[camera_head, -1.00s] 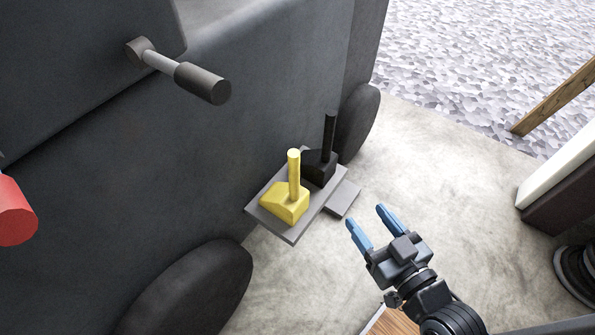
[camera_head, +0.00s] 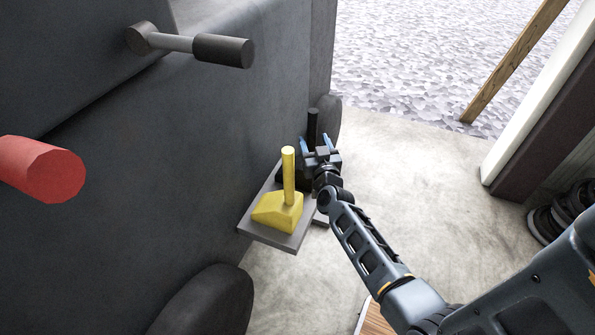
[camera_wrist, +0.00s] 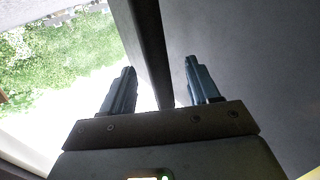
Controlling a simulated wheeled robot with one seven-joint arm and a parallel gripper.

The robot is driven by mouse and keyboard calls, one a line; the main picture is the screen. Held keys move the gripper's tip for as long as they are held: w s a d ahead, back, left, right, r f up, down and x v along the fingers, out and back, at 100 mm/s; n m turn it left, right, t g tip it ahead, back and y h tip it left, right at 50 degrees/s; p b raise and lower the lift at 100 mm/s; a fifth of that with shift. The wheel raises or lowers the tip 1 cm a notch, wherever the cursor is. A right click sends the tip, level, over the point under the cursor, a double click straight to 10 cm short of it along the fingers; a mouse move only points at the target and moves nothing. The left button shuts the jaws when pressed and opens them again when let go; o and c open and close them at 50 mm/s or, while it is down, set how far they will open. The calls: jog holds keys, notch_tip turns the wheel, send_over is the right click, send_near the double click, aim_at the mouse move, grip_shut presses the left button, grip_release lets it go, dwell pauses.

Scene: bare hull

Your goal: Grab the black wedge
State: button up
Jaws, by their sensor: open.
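The black wedge stands at the far end of a small grey shelf (camera_head: 270,236); its upright black handle (camera_head: 312,125) shows in the head view, while my gripper hides most of its body. My gripper (camera_head: 318,143) is open at the handle, its blue fingers pointing away from me. A yellow wedge (camera_head: 277,211) with an upright yellow handle stands on the near part of the shelf.
The dark hull wall (camera_head: 200,150) rises close on the left. A black-gripped lever (camera_head: 224,50) and a red cylinder (camera_head: 45,170) stick out from it. Pale floor (camera_head: 420,190) is open on the right, with a wooden post (camera_head: 512,62) beyond.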

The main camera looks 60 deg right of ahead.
jog(key=b+x, duration=0.2)
jog(key=x, duration=0.4)
jog(key=shift+d+f, duration=0.15)
jog(key=shift+d, duration=0.15)
jog(key=shift+c, duration=0.2)
grip_shut()
dwell(0.8)
